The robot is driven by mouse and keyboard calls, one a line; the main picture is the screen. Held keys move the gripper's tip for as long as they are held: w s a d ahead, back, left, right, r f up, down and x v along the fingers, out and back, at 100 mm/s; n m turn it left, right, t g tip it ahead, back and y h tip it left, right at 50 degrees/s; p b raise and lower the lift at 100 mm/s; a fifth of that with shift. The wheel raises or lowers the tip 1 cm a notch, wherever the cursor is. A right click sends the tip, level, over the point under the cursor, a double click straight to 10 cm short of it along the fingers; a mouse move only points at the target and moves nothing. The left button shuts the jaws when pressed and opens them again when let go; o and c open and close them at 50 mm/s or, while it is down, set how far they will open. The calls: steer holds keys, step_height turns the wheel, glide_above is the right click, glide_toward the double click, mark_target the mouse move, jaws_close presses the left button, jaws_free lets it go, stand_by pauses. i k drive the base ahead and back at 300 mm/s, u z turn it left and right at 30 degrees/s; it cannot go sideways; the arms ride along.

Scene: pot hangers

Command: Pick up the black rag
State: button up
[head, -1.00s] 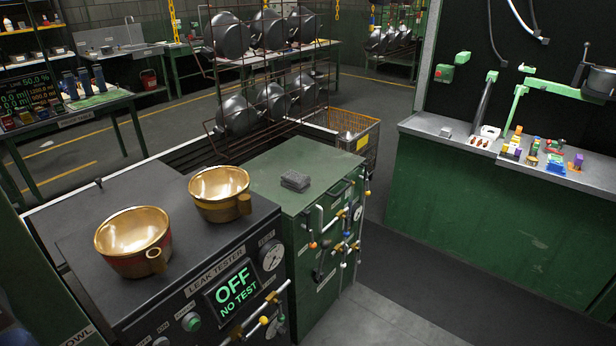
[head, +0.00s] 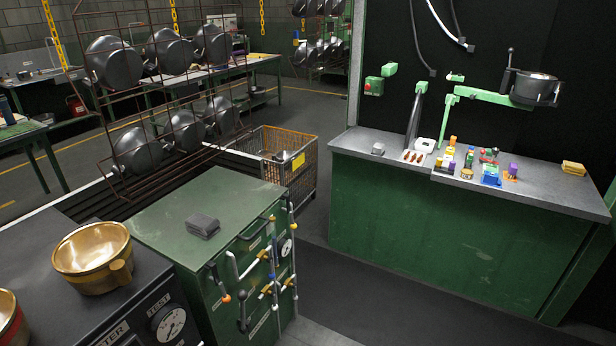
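A dark grey-black folded rag (head: 202,226) lies flat on top of the green cabinet (head: 160,212), left of centre in the head view. Nothing touches it and its top is clear. My gripper is not in this view, so its state and its distance from the rag do not show.
A brass pot (head: 93,258) stands on the black leak tester (head: 60,310) left of the cabinet. Valves and handles (head: 268,270) jut from the cabinet's right side. A rack of dark pots (head: 165,90) hangs behind. A workbench (head: 450,215) stands right, with open floor between.

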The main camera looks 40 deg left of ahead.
mark_target(205, 226)
steer(key=i, duration=1.9)
steer(key=u, duration=3.45)
